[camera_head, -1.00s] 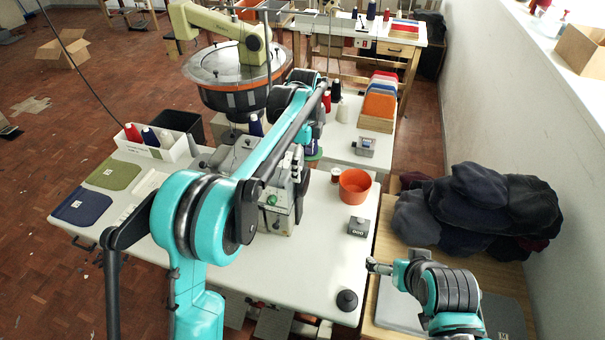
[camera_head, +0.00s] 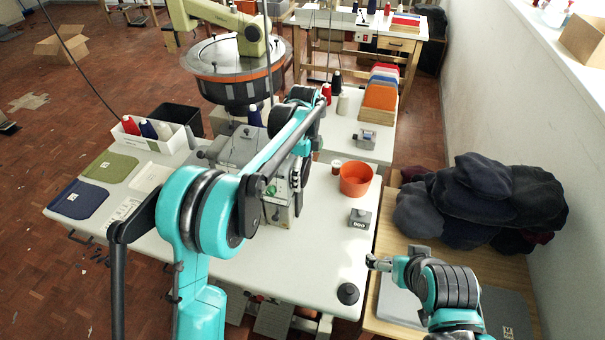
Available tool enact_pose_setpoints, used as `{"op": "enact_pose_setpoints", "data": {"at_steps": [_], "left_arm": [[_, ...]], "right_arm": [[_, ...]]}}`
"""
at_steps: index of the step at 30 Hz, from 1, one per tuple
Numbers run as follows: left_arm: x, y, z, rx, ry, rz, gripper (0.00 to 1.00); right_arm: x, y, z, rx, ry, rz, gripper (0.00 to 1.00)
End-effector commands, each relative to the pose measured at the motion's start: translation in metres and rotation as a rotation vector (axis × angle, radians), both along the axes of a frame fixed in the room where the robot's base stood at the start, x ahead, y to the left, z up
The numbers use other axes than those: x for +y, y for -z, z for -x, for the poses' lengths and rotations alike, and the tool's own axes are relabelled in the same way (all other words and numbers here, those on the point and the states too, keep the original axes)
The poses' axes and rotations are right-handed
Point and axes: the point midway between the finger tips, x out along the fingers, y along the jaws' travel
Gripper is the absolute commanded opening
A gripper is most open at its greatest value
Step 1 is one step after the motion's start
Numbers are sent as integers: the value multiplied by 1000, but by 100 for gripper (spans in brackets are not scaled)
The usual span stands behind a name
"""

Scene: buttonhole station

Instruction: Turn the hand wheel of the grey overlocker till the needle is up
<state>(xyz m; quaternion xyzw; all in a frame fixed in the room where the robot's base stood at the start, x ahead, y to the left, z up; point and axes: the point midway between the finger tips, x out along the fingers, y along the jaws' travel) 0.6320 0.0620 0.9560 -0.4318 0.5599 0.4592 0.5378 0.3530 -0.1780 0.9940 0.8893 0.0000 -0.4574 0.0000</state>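The grey overlocker (camera_head: 283,211) stands on the white table, largely hidden behind my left forearm. A green button shows on its front. A dark rounded part at its right side, probably the hand wheel (camera_head: 306,168), shows only in part. The needle is hidden. My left arm reaches over the machine from the left, and its wrist bends down at the machine's right side. My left gripper (camera_head: 302,153) is down there, mostly hidden; its fingers and any contact cannot be made out. My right arm is folded at the lower right; its small dark end (camera_head: 377,263) is over the side table.
An orange bin (camera_head: 355,180), a small grey counter box (camera_head: 359,218) and a black knob (camera_head: 347,293) stand right of the machine. Green (camera_head: 110,167) and blue (camera_head: 79,200) cloth pieces lie left. Dark garments (camera_head: 480,203) are piled at right.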

Motion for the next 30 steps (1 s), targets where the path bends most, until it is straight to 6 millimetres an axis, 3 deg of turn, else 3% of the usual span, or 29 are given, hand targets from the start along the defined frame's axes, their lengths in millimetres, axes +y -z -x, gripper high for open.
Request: {"op": "enact_pose_setpoints", "data": {"at_steps": [1, 4, 10, 21, 29, 30], "left_arm": [[0, 0, 0, 0, 0, 0, 72], [0, 0, 0, 0, 0, 0, 48], [0, 0, 0, -16, 0, 3, 48], [0, 0, 0, -239, 0, 47, 48], [0, 0, -1, -243, 0, 48, 48], [0, 0, -1, -243, 0, 49, 82]], "right_arm": [[0, 0, 0, 0, 0, 0, 100], [0, 0, 0, 0, 0, 0, 100], [0, -1, 0, 0, 0, 0, 100], [0, -7, 0, 0, 0, 0, 100], [0, -7, 0, 0, 0, 0, 100], [0, -7, 0, 0, 0, 0, 100]]}}
